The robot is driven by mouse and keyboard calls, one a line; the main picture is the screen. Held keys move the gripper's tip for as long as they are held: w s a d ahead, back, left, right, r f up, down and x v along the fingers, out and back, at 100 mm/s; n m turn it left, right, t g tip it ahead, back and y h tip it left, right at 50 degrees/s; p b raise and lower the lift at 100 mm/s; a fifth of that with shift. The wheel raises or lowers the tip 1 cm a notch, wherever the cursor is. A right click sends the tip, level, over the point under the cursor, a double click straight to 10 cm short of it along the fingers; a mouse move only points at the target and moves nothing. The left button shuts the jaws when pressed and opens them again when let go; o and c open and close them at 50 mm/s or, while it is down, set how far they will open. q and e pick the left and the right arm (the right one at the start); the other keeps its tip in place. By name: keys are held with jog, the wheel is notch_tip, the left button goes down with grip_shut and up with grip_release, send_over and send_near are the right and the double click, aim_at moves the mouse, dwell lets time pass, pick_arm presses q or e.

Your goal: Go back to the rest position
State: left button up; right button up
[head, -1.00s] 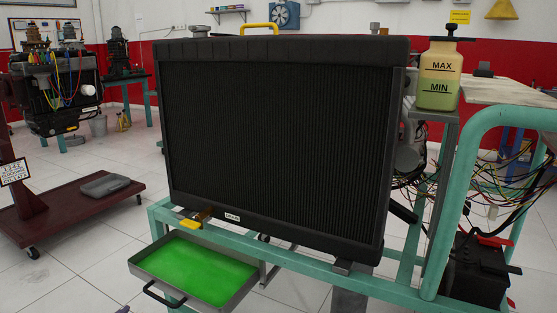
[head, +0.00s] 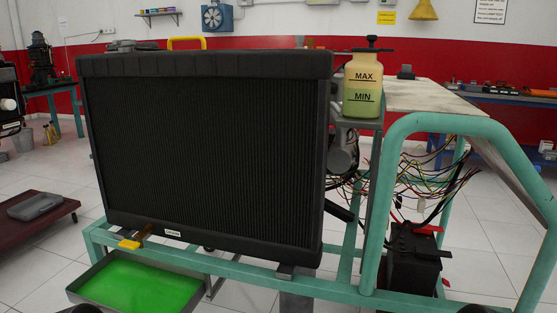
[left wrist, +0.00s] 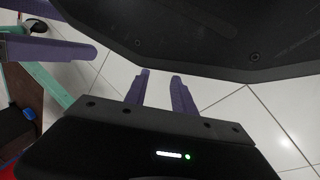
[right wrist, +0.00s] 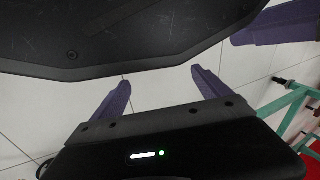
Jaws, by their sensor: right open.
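My left gripper (left wrist: 160,76) shows in the left wrist view with its two purple fingers a modest gap apart and nothing between them. My right gripper (right wrist: 161,76) shows in the right wrist view with its fingers wide apart and empty. Purple fingers of the other gripper also show at the edge of each wrist view, so the two hands are close to each other. Bare tiled floor lies behind both grippers. In the head view neither gripper's fingers show; only dark rounded parts, likely my own, appear at the bottom edge.
A black radiator (head: 205,150) stands on a teal frame (head: 440,122) ahead. A yellow-green coolant bottle (head: 362,84) stands at its right. A green-filled tray (head: 135,285) sits low at the left. A black battery (head: 413,260) is at the right. Tiled floor is clear at far right.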

pick_arm(q)
notch_tip(320, 180, up, 34)
jog(key=s+d+p, duration=0.1)
jog(key=s+p, duration=0.1)
jog(key=p, duration=2.9)
jog(key=shift+s+d+g+p, duration=0.25)
jog(key=shift+s+g+p, duration=0.05)
jog(key=shift+s+g, duration=0.1)
pick_arm(e)
jog(key=s+r, duration=0.1)
jog(key=r, duration=1.6)
jog(key=s+a+r, duration=0.1)
jog(key=s+r, duration=0.1)
jog(key=r, duration=1.4)
jog(key=shift+a+r+g+y, duration=0.3)
jog(key=shift+r+g, duration=0.1)
pick_arm(q)
jog(key=shift+f, duration=0.1)
jog(key=shift+o, duration=0.6)
pick_arm(e)
jog(key=shift+c, duration=0.6)
